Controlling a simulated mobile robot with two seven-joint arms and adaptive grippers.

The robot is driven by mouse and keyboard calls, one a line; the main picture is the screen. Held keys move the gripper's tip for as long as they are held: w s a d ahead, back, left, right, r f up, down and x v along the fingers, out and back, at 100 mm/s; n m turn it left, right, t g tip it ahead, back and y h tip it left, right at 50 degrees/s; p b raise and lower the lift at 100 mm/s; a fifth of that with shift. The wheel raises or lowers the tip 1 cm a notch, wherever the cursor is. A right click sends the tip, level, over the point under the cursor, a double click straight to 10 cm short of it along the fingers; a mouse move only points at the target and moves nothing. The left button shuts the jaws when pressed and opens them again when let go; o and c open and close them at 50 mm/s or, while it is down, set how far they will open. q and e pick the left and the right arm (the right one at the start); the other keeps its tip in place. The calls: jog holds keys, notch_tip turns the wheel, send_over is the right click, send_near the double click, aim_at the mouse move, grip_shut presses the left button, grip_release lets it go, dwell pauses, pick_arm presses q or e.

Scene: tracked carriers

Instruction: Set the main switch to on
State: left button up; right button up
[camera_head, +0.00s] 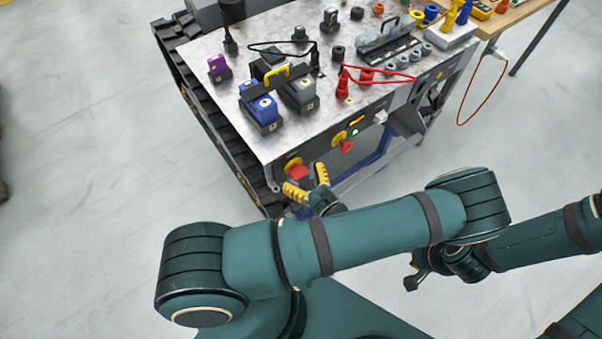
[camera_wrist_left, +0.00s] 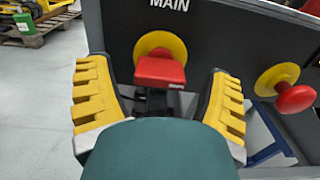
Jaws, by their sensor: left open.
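The main switch (camera_head: 297,172) is a red handle on a round yellow plate, on the front panel at the near left corner of the carrier. In the left wrist view the main switch (camera_wrist_left: 161,70) sits below the word MAIN, its red block facing me. My left gripper (camera_head: 308,183) is open, its yellow-padded fingers apart on either side of the red handle. In the left wrist view both fingers show left and right of the handle with visible gaps, not touching it. My wrist hides the space below the handle. I see no right gripper.
A second red knob on a yellow disc (camera_wrist_left: 295,98) is on the panel to the right. The carrier's metal top (camera_head: 210,110) holds blue and grey packs, a purple block, red plugs and cables. A track (camera_head: 205,120) runs along its left side.

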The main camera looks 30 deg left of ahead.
pick_arm(q)
jog(key=v, duration=0.7)
dwell(0.4)
jog(key=s+a+f+n+g+h, duration=0.2)
jog(key=s+f+n+g+h, duration=0.25)
jog(key=s+g, duration=0.45)
jog(key=s+d+f+n+g+h, duration=0.3)
jog(key=s+d+n+g+h, duration=0.15)
jog(key=d+n+h, duration=0.35)
jog(key=w+r+n+t+h, duration=0.5)
jog(key=w+n+t+h, duration=0.3)
jog(key=w+n, duration=0.3)
jog(key=shift+w+d, duration=0.2)
jog(key=shift+w, duration=0.75)
